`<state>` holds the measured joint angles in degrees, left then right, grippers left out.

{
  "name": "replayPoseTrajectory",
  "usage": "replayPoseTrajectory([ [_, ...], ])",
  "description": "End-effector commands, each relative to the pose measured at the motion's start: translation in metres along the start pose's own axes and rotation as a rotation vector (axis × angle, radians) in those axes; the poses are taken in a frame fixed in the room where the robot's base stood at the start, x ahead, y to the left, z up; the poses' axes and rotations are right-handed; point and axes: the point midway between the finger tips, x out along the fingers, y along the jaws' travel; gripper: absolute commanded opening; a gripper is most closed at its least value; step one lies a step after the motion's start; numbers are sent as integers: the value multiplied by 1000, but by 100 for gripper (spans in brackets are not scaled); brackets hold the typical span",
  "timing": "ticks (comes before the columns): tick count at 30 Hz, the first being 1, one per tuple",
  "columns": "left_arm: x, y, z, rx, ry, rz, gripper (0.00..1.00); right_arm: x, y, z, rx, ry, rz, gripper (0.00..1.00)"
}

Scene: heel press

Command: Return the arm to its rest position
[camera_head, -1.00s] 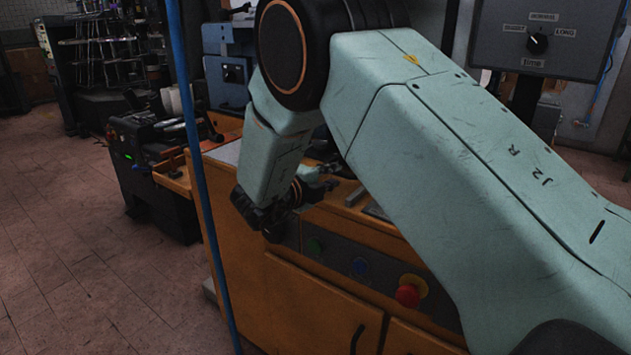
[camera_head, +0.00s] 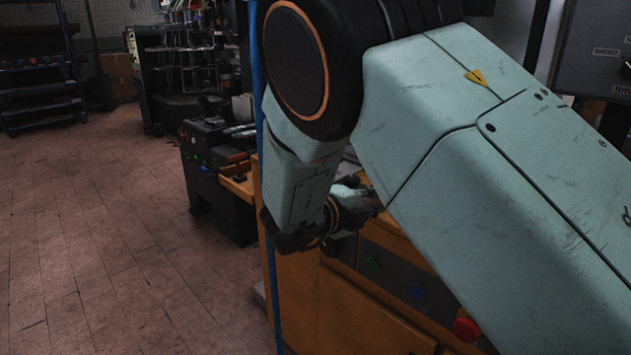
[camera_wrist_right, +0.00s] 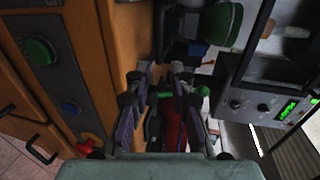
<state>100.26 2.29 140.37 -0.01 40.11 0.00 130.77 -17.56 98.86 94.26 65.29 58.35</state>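My right arm (camera_head: 470,130) comes in from the right of the head view and fills much of it, bent at a large dark joint. Its wrist hangs down in front of the orange cabinet. My right gripper (camera_head: 355,196) is partly hidden behind the wrist, close to the cabinet top. In the right wrist view the two fingers of the right gripper (camera_wrist_right: 162,80) stand apart, with a gap between their tips and nothing clearly held. A red part shows beyond and between the fingers. My left gripper is not in view.
The orange cabinet (camera_head: 330,305) has a panel with a green button (camera_head: 372,265), a blue button (camera_head: 416,291) and a red knob (camera_head: 466,330). A thin blue pole (camera_head: 270,290) stands left of the arm. A dark machine (camera_head: 215,160) stands behind. Floor at left is clear.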

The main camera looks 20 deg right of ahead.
Motion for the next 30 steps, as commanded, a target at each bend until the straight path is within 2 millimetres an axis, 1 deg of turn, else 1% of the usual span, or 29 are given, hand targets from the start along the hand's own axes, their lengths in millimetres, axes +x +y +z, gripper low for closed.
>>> replayPoseTrajectory([
  [4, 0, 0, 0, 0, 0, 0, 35, 0, 0, 0, -18, 0, 1, 22],
  [7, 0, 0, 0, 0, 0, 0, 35, 0, 2, 7, -110, -32, 5, 22],
  [8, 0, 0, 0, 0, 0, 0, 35, 0, 2, 11, -166, -60, -1, 22],
  [11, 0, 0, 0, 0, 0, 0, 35, -1, 10, 24, -412, -177, -32, 22],
  [14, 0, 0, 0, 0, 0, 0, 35, -1, 31, 29, -677, -295, -60, 22],
  [15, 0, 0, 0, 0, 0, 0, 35, -1, 45, 28, -790, -345, -65, 22],
  [17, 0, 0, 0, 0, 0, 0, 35, -3, 69, 24, -963, -424, -71, 22],
  [18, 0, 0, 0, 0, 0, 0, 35, -4, 88, 19, -1076, -479, -71, 22],
  [19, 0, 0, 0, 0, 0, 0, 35, -6, 102, 15, -1161, -523, -72, 22],
  [22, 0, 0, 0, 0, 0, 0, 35, -16, 156, -9, -1437, -683, -61, 22],
  [23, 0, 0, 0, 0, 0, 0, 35, -20, 172, -18, -1515, -735, -57, 22],
  [24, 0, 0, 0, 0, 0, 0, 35, -27, 194, -33, -1616, -809, -48, 22],
  [26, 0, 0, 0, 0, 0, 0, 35, -38, 224, -56, -1746, -918, -35, 22],
  [27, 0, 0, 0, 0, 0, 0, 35, -46, 243, -72, -1822, -991, -23, 22],
  [29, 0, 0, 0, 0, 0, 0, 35, -60, 268, -99, -1924, -1105, -4, 22],
  [30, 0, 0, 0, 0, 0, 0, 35, -69, 284, -117, -1982, -1182, 10, 22],
])
